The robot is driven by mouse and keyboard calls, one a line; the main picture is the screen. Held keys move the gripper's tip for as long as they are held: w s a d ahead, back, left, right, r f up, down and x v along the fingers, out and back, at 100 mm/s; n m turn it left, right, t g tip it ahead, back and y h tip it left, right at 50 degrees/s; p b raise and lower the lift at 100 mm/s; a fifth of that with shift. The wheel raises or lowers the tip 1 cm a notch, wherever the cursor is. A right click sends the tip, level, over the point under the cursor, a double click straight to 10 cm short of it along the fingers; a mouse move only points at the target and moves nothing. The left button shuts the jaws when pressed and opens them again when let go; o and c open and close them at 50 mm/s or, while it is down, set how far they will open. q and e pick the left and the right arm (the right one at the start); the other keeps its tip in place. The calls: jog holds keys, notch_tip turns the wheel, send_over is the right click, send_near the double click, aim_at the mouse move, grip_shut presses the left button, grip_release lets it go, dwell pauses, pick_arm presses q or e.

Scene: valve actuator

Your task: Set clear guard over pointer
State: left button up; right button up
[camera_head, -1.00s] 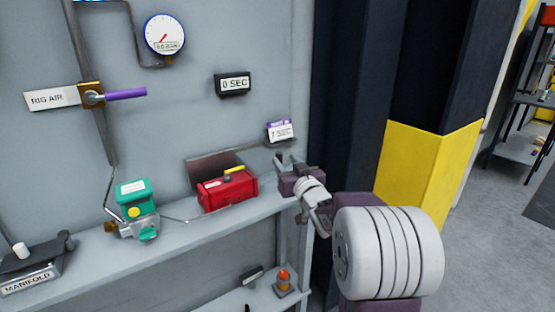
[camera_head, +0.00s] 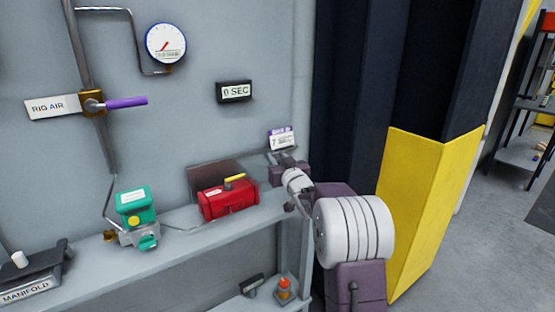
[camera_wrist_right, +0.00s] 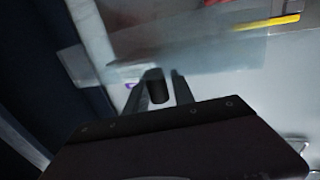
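The red actuator (camera_head: 228,201) stands on the shelf with a yellow pointer (camera_head: 235,178) on top. The pointer also shows at the top right of the right wrist view (camera_wrist_right: 268,22). In that view, a see-through sheet (camera_wrist_right: 215,55), apparently the clear guard, spans the area in front of my right gripper (camera_wrist_right: 158,88). A dark knob (camera_wrist_right: 155,86) sits between the two fingers. I cannot tell whether they press on it. In the head view my right gripper (camera_head: 284,158) is right of the actuator, near the wall, its fingertips small and partly hidden. My left gripper is out of view.
A card reading 7 (camera_head: 282,138) is on the wall just above my right gripper. A green-topped valve unit (camera_head: 137,208) stands left of the actuator, and a manifold (camera_head: 35,275) is farther left. A dark pillar with a yellow base (camera_head: 425,210) stands right.

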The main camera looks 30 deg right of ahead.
grip_shut()
dwell(1.2)
